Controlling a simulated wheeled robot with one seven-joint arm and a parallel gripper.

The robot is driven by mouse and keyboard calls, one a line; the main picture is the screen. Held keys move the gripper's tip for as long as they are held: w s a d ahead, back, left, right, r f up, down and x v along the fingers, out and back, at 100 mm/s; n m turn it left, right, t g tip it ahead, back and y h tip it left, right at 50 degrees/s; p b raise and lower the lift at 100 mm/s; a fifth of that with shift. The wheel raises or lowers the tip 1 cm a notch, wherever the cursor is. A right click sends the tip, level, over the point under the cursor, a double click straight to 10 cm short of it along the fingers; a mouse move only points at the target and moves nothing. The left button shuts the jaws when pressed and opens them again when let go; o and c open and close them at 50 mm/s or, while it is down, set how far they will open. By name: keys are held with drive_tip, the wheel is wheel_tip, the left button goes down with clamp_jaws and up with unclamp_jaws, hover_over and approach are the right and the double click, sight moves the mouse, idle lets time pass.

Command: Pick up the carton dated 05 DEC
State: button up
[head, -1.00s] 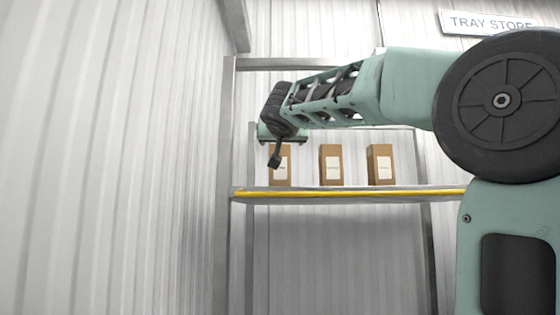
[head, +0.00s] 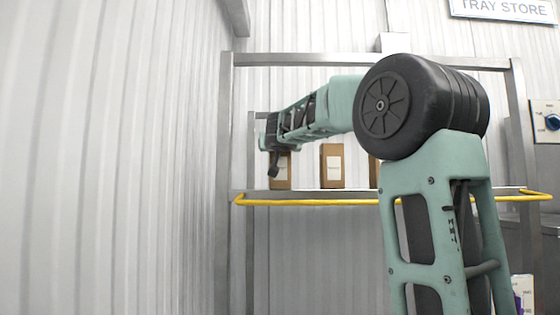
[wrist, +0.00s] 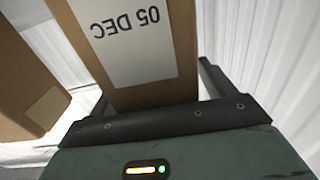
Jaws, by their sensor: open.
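The carton dated 05 DEC (wrist: 145,95) is brown with a white label, its print upside down in the wrist view. It stands right in front of my gripper (wrist: 152,82), which is open. One dark finger shows by the carton's right side; the left finger is hard to make out. In the head view my gripper (head: 274,163) is at the leftmost carton (head: 284,178) on the shelf and partly hides it. Label dates cannot be read in the head view.
A second carton (wrist: 25,80) stands close on the left in the wrist view. The head view shows a middle carton (head: 332,165) and a right one (head: 374,172), partly behind my arm. A yellow rail (head: 310,202) runs along the shelf front. A corrugated wall (head: 120,160) is at left.

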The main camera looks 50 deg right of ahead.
drive_tip(key=shift+w+d, duration=0.1)
drive_tip(key=shift+d, duration=0.05)
drive_tip(key=c, duration=1.4)
drive_tip(key=shift+r, duration=0.1)
drive_tip(key=shift+c, duration=1.2)
